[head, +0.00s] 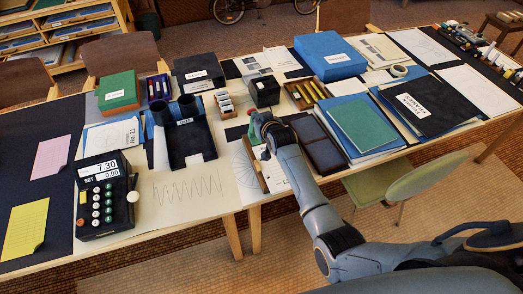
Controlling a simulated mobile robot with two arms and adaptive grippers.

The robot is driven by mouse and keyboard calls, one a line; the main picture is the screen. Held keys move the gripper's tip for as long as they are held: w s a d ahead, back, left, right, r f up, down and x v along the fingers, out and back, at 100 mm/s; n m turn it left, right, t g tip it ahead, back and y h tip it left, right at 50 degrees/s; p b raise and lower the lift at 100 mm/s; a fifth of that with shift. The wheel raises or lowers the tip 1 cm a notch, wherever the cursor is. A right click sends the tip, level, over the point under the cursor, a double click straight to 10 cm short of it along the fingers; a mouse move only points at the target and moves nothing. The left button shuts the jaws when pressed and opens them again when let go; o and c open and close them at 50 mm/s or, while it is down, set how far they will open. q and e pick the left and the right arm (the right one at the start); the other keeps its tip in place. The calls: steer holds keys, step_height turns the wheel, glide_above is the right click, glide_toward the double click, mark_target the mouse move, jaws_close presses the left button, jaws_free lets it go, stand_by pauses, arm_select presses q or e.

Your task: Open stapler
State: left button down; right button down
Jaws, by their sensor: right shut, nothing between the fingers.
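My right arm comes in from the lower right, and my right gripper (259,123) is over the middle of the desk. Its fingers are shut with nothing between them. A small green item (251,136) shows just beside and below the fingers, partly hidden by the gripper; I cannot tell whether they touch. I cannot clearly make out a stapler; the gripper and forearm cover part of this area. My left gripper is not in view.
A black box (263,91) stands behind the gripper. A dark blue device with two upright cylinders (190,138) is to the left, and a keyed machine (105,197) is at the front left. Blue and green folders (364,125) lie to the right. A paper with a wavy line (190,195) lies at the front.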

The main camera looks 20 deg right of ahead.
steer(key=shift+w, duration=0.3)
steer(key=shift+r, duration=0.1)
steer(key=shift+w+r+b, duration=0.15)
steer(key=shift+w+b, duration=0.4)
steer(key=shift+w, duration=0.45)
steer(key=shift+w+b, duration=0.85)
steer(key=shift+w, duration=0.15)
